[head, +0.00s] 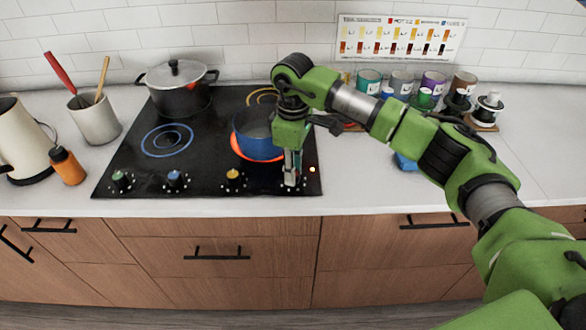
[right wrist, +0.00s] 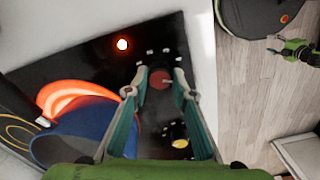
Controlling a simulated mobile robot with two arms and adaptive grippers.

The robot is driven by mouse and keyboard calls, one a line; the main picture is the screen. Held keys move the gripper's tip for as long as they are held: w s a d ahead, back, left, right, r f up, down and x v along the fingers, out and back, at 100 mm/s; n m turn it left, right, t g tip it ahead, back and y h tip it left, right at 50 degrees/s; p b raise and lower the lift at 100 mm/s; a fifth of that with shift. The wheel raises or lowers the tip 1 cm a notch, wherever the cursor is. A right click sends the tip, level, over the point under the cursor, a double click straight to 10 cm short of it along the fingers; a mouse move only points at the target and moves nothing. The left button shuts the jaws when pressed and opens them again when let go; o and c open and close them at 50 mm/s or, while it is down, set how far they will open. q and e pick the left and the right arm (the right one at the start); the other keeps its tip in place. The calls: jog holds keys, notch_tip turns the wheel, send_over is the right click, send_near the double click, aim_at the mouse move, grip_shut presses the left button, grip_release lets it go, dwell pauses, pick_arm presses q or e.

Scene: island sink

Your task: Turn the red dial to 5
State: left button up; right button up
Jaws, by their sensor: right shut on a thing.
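The red dial (right wrist: 160,79) is on the black stovetop's front right corner and shows between my right fingertips in the right wrist view. My right gripper (head: 291,182) points down over it and hides it in the head view. In the right wrist view the fingertips (right wrist: 160,80) are shut on the dial's sides. Small white marks ring the dial, but its setting is too small to read. A green and black part at the upper right of the right wrist view looks like my left gripper (right wrist: 292,51), well away from the stove; its jaws are unclear.
A blue pot (head: 258,146) sits on a glowing orange-red burner close to my right gripper. The yellow (head: 233,175), blue (head: 174,178) and green (head: 121,179) dials line the stove's front edge. A lit indicator (head: 312,169) is right of the gripper. A grey pot (head: 180,98) stands at the back left.

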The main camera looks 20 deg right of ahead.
jog(key=shift+r, duration=0.15)
jog(key=o, duration=1.1)
notch_tip(320, 180, up, 12)
jog(key=shift+f, duration=0.1)
